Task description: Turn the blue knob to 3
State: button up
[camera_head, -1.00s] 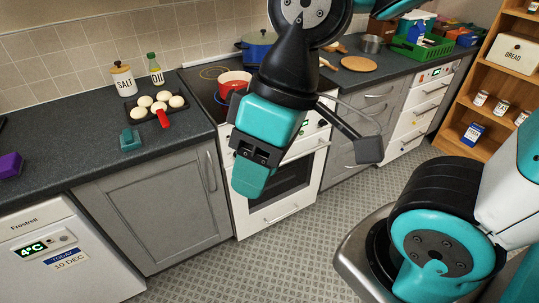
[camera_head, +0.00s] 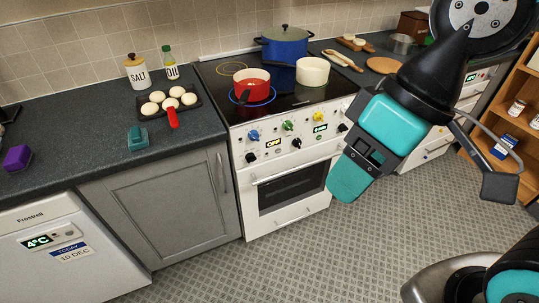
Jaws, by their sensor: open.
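The blue knob (camera_head: 253,135) is at the left end of the upper row on the white stove's (camera_head: 262,162) front panel. Its number marks are too small to read. An orange display reading OFF (camera_head: 273,144) is just right of and below it. A green knob (camera_head: 288,126) and a yellow knob (camera_head: 317,115) sit further right in the row, with black knobs below. My gripper (camera_head: 347,182) hangs in front of the stove's right side, pointing down, well apart from the blue knob. It is open and I see nothing in it.
A red pot (camera_head: 252,87) stands on a blue-lit ring, with a cream pan (camera_head: 312,71) and a blue pot (camera_head: 285,45) near it. A tray of buns (camera_head: 167,101) lies on the left counter. The floor before the stove is clear.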

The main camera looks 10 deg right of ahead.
aim_at(254, 136)
jog(key=z, duration=0.05)
jog(key=k, duration=1.2)
jog(key=u, duration=0.6)
jog(key=i, duration=1.65)
jog(key=z, duration=0.65)
